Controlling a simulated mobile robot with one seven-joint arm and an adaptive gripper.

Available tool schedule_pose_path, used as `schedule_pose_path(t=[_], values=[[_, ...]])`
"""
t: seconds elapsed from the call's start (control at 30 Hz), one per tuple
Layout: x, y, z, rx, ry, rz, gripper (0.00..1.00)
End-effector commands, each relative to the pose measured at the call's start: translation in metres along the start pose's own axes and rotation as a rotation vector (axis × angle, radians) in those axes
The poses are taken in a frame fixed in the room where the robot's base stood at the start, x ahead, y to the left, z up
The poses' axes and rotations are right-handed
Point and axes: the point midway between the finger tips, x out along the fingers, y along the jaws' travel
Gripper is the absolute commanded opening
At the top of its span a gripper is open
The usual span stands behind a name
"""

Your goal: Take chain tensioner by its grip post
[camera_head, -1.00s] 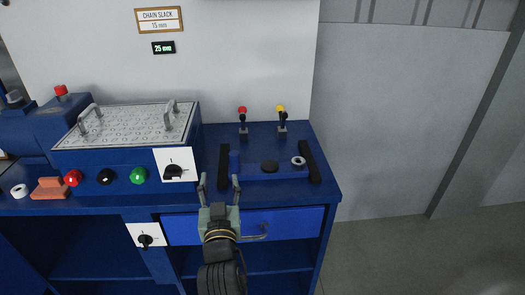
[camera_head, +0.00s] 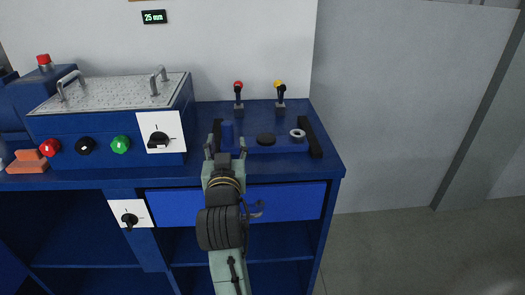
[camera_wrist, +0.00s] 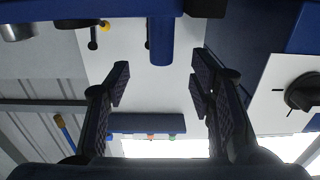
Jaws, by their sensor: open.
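The chain tensioner (camera_head: 282,148) is a low blue slab between two black rails on the bench top. Its grip post (camera_head: 227,131) is an upright blue cylinder at the slab's left end. A black knob and a pale ring sit further right on the slab. My gripper (camera_head: 225,147) is open and empty, with its fingertips just in front of the post. In the wrist view, the grip post (camera_wrist: 161,42) appears beyond the two spread fingers (camera_wrist: 160,78), in line with the gap between them. No contact with it shows.
Red-topped (camera_head: 238,88) and yellow-topped (camera_head: 279,87) levers stand behind the slab. A blue box (camera_head: 100,130) with buttons, a rotary switch and a handled plate stands to the left. A blue drawer (camera_head: 285,202) lies below the bench edge. Grey floor is clear at right.

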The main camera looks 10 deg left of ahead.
Motion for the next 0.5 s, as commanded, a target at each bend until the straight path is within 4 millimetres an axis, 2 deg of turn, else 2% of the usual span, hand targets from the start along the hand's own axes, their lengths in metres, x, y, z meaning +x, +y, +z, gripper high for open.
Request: schedule_pose_path(t=[0.23, 0.5], values=[[0.018, -0.001, 0.001, 0.001, 0.002, -0.001, 0.50], [0.056, -0.002, 0.005, 0.000, 0.002, -0.001, 0.50]])
